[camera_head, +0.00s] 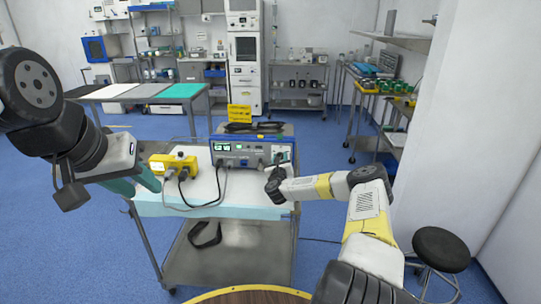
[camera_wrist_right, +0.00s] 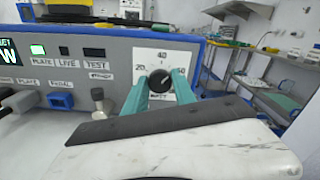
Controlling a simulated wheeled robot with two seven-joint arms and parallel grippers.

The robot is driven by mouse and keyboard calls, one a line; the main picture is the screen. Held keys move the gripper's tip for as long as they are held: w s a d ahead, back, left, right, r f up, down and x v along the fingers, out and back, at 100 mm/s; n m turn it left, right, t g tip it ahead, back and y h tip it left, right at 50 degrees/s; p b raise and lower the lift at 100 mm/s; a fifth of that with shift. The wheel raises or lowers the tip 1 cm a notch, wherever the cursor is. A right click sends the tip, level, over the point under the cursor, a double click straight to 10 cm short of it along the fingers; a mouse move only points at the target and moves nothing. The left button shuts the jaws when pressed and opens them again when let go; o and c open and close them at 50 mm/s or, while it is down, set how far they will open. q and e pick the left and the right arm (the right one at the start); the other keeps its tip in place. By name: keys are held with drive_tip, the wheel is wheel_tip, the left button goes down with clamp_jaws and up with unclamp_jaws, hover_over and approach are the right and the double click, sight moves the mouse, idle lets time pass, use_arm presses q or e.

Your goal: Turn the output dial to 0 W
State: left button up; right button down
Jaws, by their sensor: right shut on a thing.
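The output dial (camera_wrist_right: 160,80) is a dark round knob on a white plate with number marks and a WATT label. It sits at the right end of the blue-and-grey generator (camera_head: 238,151). My right gripper (camera_wrist_right: 161,88) has its teal fingers on either side of the dial and is shut on it. In the head view, my right gripper (camera_head: 277,168) covers part of the generator's right front. A pale mark on the dial points up and right; its exact setting is unclear.
The generator stands on a cart (camera_head: 240,205) with a pale blue cover. A yellow box (camera_head: 173,164) with plugged cables stands left of it. Cables run across the cart top. A round stool (camera_head: 441,249) is at the right. A small metal post (camera_wrist_right: 98,98) stands left of the dial.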

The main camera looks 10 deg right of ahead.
drive_tip(key=n, duration=1.6)
drive_tip(key=shift+a+n, duration=0.15)
drive_tip(key=shift+n, duration=0.15)
drive_tip(key=n, duration=0.4)
drive_tip(key=shift+f, duration=0.1)
drive_tip(key=n, duration=0.7)
drive_tip(key=shift+n, duration=0.3)
drive_tip(key=shift+f+n, duration=0.1)
drive_tip(key=shift+n, duration=1.6)
